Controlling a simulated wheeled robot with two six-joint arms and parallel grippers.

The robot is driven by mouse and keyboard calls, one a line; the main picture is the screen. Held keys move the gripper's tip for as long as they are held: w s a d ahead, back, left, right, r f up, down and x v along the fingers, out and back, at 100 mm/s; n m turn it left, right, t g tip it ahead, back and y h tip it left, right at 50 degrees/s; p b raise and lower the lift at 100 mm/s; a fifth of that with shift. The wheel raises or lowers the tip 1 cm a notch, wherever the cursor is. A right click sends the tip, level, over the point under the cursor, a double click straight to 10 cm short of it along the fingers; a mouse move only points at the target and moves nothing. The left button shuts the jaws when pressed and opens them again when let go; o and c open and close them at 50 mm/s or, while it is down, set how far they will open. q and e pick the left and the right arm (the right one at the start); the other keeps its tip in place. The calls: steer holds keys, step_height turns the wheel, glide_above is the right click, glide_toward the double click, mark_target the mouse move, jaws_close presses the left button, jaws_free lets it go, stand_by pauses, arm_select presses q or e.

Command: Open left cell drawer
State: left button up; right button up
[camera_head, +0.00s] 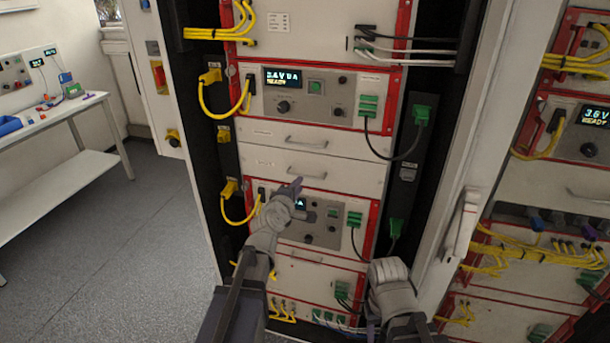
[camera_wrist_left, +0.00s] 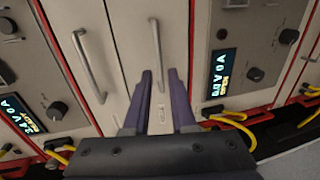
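Two pale drawer fronts lie one above the other in the left rack, both shut. The upper one has a bar handle (camera_head: 305,143), which also shows at the left in the wrist view (camera_wrist_left: 88,67). The lower one has a similar handle (camera_head: 307,173). In the left wrist view this lower handle (camera_wrist_left: 156,48) lines up with the gap between my fingers. My left gripper (camera_head: 297,188) is open and empty, its fingertips (camera_wrist_left: 159,72) close to the lower drawer front. Contact with the handle cannot be told. My right gripper (camera_head: 390,270) is low at the right; its fingers are hidden.
Cycler units with lit displays (camera_head: 283,77) sit above and below the drawers. Yellow cables (camera_head: 222,108) loop at the left and a dark cable (camera_head: 390,155) at the right. An open rack door (camera_head: 470,210) stands at the right. The floor (camera_head: 130,240) at the left is clear.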

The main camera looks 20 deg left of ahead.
mark_target(305, 177)
arm_select(q)
steer(key=shift+w+d+f+b, duration=0.1)
steer(key=shift+w+f+b, duration=0.15)
steer(key=shift+w, duration=1.05)
steer(key=shift+w+a+f+b, duration=0.1)
steer(key=shift+w+f+b, duration=0.2)
steer(key=shift+w, duration=0.95)
steer(key=shift+w+d+f+b, duration=0.1)
steer(key=shift+w+f+b, duration=0.15)
steer(key=shift+w, duration=1.05)
jaws_close()
